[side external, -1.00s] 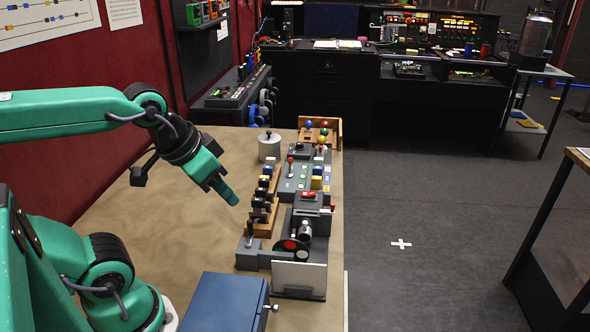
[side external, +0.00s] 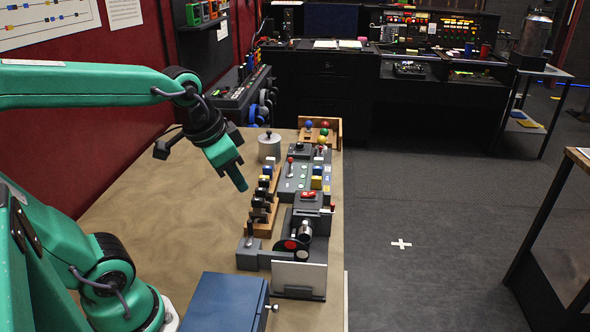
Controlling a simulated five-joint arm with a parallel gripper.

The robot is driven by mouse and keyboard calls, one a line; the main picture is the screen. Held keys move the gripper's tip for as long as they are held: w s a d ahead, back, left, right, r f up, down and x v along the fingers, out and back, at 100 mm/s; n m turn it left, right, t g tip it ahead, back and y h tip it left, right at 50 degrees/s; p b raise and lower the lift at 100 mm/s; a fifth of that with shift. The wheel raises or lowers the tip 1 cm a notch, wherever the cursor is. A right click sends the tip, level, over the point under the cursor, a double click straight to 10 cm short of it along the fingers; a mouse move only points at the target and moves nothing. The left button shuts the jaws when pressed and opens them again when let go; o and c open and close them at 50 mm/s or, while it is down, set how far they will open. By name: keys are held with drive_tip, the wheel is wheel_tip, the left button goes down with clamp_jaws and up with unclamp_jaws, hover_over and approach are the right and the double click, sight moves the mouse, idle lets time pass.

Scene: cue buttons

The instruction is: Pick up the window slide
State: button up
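My gripper (side external: 242,185) hangs above the table, pointing down and to the right. Only one green fingertip shape shows, so whether it is open or shut is unclear; nothing is seen held in it. Below and to the right of it, a wooden rack (side external: 257,229) holds several dark upright pieces (side external: 259,202) in a row. I cannot tell whether any of these is the window slide; no piece can be made out clearly as it. The gripper tip appears close to the rack in the picture, with its height above it unclear.
Right of the rack stand a grey panel with buttons and a lever (side external: 291,165), a device with a red switch (side external: 308,194), and a white screen (side external: 299,275). A lidded grey pot (side external: 269,148) stands behind. A blue box (side external: 222,300) is in front. The table's left side (side external: 165,215) is clear.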

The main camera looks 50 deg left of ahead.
drive_tip(key=w+a+f+m+g, duration=0.2)
drive_tip(key=w+a+f+m, duration=0.2)
drive_tip(key=w+a, duration=0.3)
drive_tip(key=m+g, duration=0.2)
drive_tip(key=m, duration=0.1)
hover_over(261, 189)
drive_tip(key=f, duration=0.7)
drive_tip(key=shift+s+d, duration=0.15)
drive_tip(key=shift+d, duration=0.05)
drive_tip(key=shift+a+f, duration=0.15)
drive_tip(key=shift+f, duration=0.1)
drive_tip(key=shift+f, duration=0.1)
drive_tip(key=shift+f, duration=1.2)
drive_tip(key=shift+f, duration=0.1)
drive_tip(key=shift+a+f, duration=0.1)
drive_tip(key=shift+f, duration=2.4)
drive_tip(key=shift+c, duration=0.4)
clamp_jaws()
